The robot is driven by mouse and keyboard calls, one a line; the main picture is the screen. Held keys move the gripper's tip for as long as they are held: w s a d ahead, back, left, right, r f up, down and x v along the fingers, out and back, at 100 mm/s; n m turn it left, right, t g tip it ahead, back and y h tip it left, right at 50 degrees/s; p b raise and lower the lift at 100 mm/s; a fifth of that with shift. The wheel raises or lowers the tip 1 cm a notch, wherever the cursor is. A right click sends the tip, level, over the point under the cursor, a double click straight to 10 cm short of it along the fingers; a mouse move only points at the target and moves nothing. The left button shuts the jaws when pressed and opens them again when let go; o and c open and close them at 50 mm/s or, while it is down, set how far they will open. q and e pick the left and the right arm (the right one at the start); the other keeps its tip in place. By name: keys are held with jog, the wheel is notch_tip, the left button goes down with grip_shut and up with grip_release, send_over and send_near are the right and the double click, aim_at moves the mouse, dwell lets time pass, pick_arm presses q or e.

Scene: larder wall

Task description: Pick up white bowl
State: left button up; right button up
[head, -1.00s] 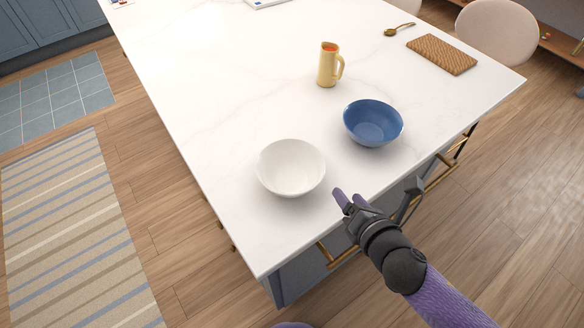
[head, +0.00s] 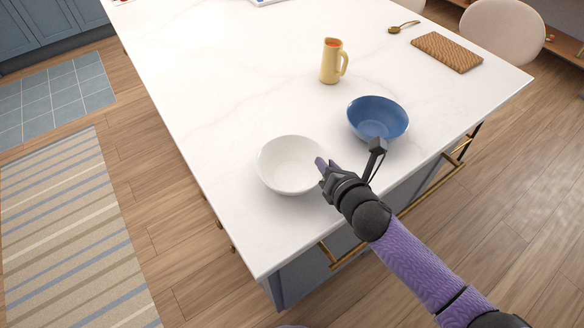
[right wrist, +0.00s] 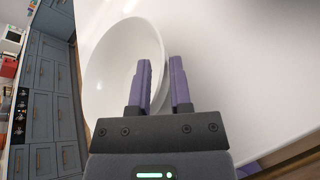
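The white bowl (head: 285,172) stands upright on the white counter near its front edge. My right gripper (head: 322,165) is at the bowl's right rim in the head view. In the right wrist view, the bowl (right wrist: 108,62) fills the left middle, and the purple fingers of my right gripper (right wrist: 161,64) are apart. One finger is over the bowl's inside and the other is outside its wall, with the rim between them. A gap shows between the fingers, and I cannot tell whether either touches the bowl. My left gripper is not in view.
A blue bowl (head: 377,117) stands just behind my right gripper. A yellow jug (head: 333,62), a woven board (head: 446,52) and a gold spoon (head: 404,27) are farther back on the counter (head: 230,70). The counter left of the white bowl is clear.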

grip_shut()
dwell(0.5)
dwell(0.6)
